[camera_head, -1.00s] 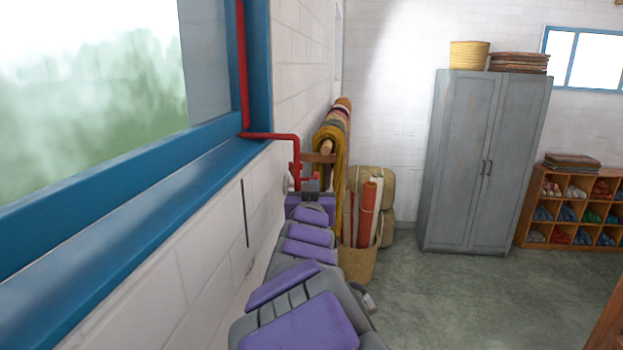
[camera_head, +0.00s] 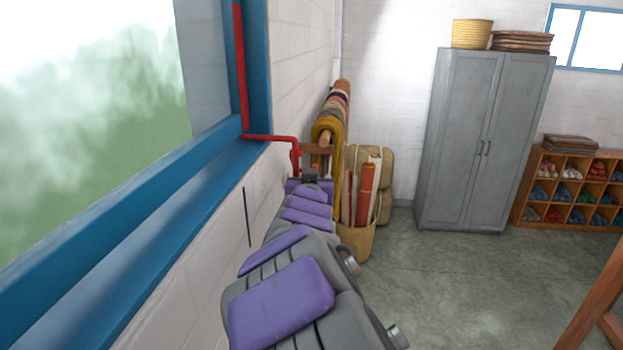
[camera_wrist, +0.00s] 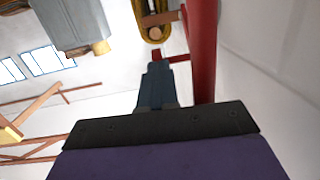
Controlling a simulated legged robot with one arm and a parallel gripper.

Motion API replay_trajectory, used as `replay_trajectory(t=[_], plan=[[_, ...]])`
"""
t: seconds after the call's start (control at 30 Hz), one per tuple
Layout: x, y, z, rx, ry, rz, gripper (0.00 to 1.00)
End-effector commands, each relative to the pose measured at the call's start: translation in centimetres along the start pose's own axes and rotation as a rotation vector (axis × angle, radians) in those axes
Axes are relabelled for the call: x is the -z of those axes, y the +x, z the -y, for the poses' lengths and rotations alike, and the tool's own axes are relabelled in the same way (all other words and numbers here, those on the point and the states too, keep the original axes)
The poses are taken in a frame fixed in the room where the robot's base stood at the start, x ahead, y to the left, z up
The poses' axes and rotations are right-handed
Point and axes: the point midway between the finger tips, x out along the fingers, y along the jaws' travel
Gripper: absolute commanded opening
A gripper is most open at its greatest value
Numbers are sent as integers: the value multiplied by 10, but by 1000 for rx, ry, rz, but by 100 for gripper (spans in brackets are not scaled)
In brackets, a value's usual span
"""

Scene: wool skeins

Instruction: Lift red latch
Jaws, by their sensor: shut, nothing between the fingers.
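The red latch (camera_head: 270,138) is a thin red bar that runs down the blue window frame, bends right along the sill's end and turns down beside the wall. In the wrist view its red bar (camera_wrist: 202,50) stands large just right of my fingers, and a short red stub crosses beyond the fingertips. My gripper (camera_wrist: 157,70) is shut and empty, pointing at that stub. In the head view my gripper (camera_head: 309,172) is small, at the far end of my purple and grey arm, by the latch's lower end. Whether it touches the latch I cannot tell.
The blue window frame (camera_head: 150,175) and white wall run close along my arm's left. A yarn-hung roller (camera_head: 330,125) and a basket of rolls (camera_head: 355,240) stand just beyond. A grey cabinet (camera_head: 475,140) and cubby shelf (camera_head: 570,190) stand behind.

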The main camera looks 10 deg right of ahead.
Motion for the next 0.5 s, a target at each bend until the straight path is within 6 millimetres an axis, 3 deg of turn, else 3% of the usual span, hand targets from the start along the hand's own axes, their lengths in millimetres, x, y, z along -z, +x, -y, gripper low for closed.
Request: replay_trajectory(t=[0.5], plan=[[-4, -1, 0, 0, -1, -19, 0]])
